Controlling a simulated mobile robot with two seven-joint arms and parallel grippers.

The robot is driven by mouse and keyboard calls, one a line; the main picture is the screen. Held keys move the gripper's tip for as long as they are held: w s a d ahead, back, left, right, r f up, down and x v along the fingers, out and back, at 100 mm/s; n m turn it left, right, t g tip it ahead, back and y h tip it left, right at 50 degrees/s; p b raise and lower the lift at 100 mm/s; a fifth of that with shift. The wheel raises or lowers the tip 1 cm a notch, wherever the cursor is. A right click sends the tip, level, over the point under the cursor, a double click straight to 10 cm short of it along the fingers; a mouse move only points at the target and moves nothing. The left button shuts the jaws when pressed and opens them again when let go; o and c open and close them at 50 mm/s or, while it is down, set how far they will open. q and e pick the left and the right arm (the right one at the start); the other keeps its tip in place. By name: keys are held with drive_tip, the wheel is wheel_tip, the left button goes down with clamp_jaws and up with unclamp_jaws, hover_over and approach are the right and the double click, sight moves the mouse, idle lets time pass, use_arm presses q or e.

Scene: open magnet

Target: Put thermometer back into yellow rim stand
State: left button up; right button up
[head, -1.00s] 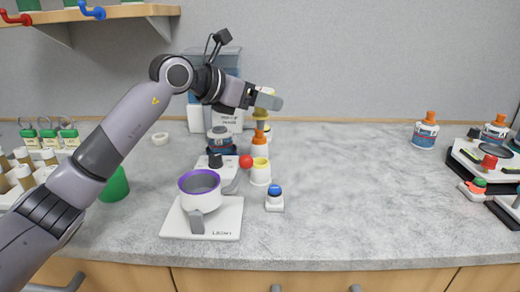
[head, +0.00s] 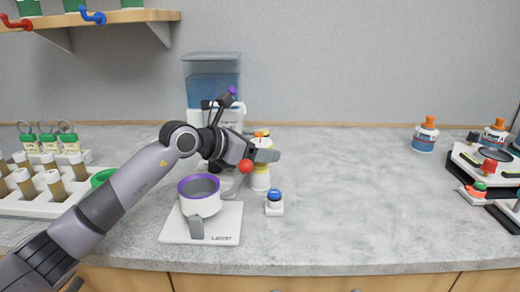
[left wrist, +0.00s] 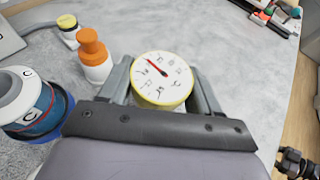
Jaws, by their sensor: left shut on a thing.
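The thermometer is a round white dial with a yellow rim and a red needle. It shows face-on between my fingers in the left wrist view (left wrist: 162,80) and partly in the head view (head: 262,143). My left gripper (head: 267,154) is shut on it.
A white mug with a purple rim (head: 199,187) stands on a white base left of the stand, near a red ball (head: 246,166). A blue-topped button (head: 275,198) is in front. An orange-capped bottle (left wrist: 94,56) is close behind the gripper.

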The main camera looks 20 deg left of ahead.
use_arm(q)
drive_tip(key=shift+f, duration=0.15)
drive_tip(key=o, duration=1.2)
drive_tip(key=shift+o, duration=0.2)
drive_tip(key=shift+r, duration=0.2)
drive_tip(key=b+v, duration=0.1)
drive_tip(key=v, duration=1)
drive_tip(key=shift+s+a+r, duration=0.25)
drive_tip(key=shift+s, duration=0.1)
